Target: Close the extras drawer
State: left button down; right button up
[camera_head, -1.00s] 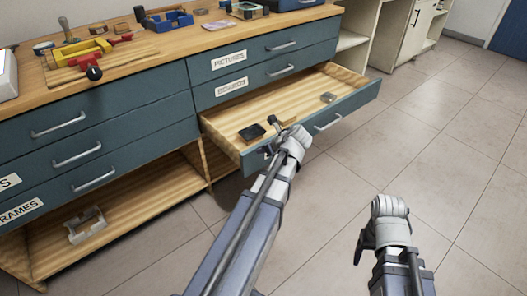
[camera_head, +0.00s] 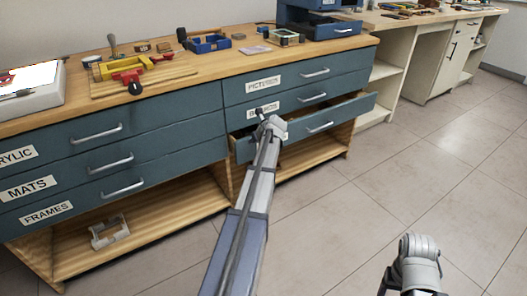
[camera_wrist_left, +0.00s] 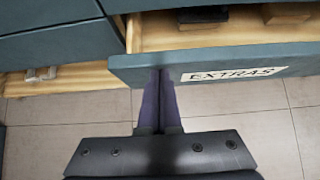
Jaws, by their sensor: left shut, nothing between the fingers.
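The extras drawer (camera_head: 350,113) is the bottom drawer of the right column and stands partly open, with a gap along its top. Its white EXTRAS label (camera_wrist_left: 235,75) and a strip of its wooden inside show in the left wrist view. Its metal handle (camera_head: 320,127) is free. My left gripper (camera_head: 268,123) is shut and empty at the left part of the drawer front. In the left wrist view its fingertips (camera_wrist_left: 159,72) meet the front just left of the label. My right gripper (camera_head: 412,264) hangs over the floor, away from the drawer; its fingers are mostly hidden.
The drawers above, labelled PICTURES (camera_head: 264,84) and BOARDS, are shut. The left column's drawers (camera_head: 100,150) are also shut. Tools and a yellow-red vise lie on the wooden worktop (camera_head: 200,68). The tiled floor (camera_head: 350,210) in front is clear.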

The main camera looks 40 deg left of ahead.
pick_arm(q)
jog(key=w+a, duration=0.3)
jog(key=a, duration=0.5)
jog(key=shift+r, duration=0.1)
jog(key=d, duration=0.1)
jog(key=s+d, duration=0.1)
jog(key=d, duration=0.2)
jog(key=shift+s+d, duration=0.1)
jog(key=shift+s, duration=0.25)
jog(key=p+v, duration=0.7)
jog(key=v, duration=0.3)
pick_arm(e)
notch_tip(320, 180, up, 7)
jog(key=a, duration=0.1)
jog(key=shift+s, duration=0.4)
pick_arm(q)
jog(key=shift+d, duration=0.2)
